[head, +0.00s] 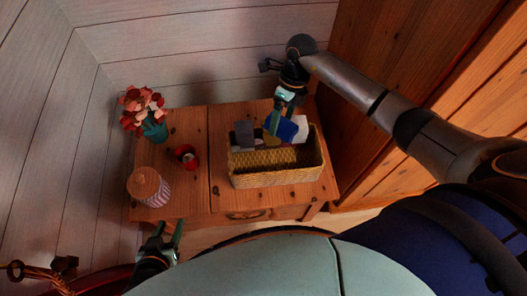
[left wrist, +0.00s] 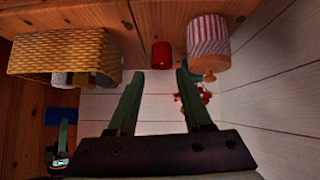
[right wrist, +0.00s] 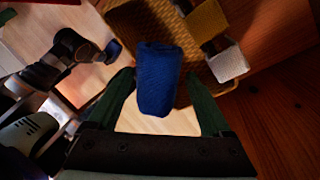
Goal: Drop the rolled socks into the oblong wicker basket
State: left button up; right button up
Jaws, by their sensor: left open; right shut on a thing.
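The oblong wicker basket (head: 275,179) stands on the wooden cabinet in the head view; it also shows in the left wrist view (left wrist: 62,50) and the right wrist view (right wrist: 146,25). My right gripper (head: 273,122) is over the basket's back side, shut on a blue roll that looks like the rolled socks (right wrist: 157,80). The roll also shows in the head view (head: 285,130) and in the left wrist view (left wrist: 62,114), where it appears apart from the basket. My left gripper (head: 166,235) is open and empty, in front of the cabinet's left part.
Grey (head: 244,133) and white (head: 300,128) items sit along the basket's back. A red mug (head: 187,156), a striped jar with a wooden lid (head: 148,187) and a flower vase (head: 153,131) stand on the left. A wooden panel (head: 390,60) rises at right.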

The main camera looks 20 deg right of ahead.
jog(key=b+x, duration=0.2)
jog(key=x, duration=0.1)
jog(key=d+b+x, duration=0.1)
jog(key=b+x, duration=0.1)
jog(key=shift+w+f, duration=0.1)
jog(key=shift+w, duration=0.2)
pick_arm(q)
jog(key=d+f, duration=0.2)
jog(key=f, duration=0.1)
jog(key=shift+w+b, duration=0.4)
pick_arm(e)
jog(key=shift+f, duration=0.45)
jog(key=o, duration=1.1)
jog(key=shift+r, duration=0.1)
jog(key=p+v, duration=0.1)
jog(key=v, duration=1)
jog(key=shift+w+d+r, duration=0.1)
jog(key=shift+d+r, duration=0.05)
pick_arm(q)
jog(key=shift+w+r, duration=0.1)
jog(key=shift+r, duration=0.45)
pick_arm(e)
jog(key=shift+d+r, duration=0.1)
jog(key=shift+r, duration=0.4)
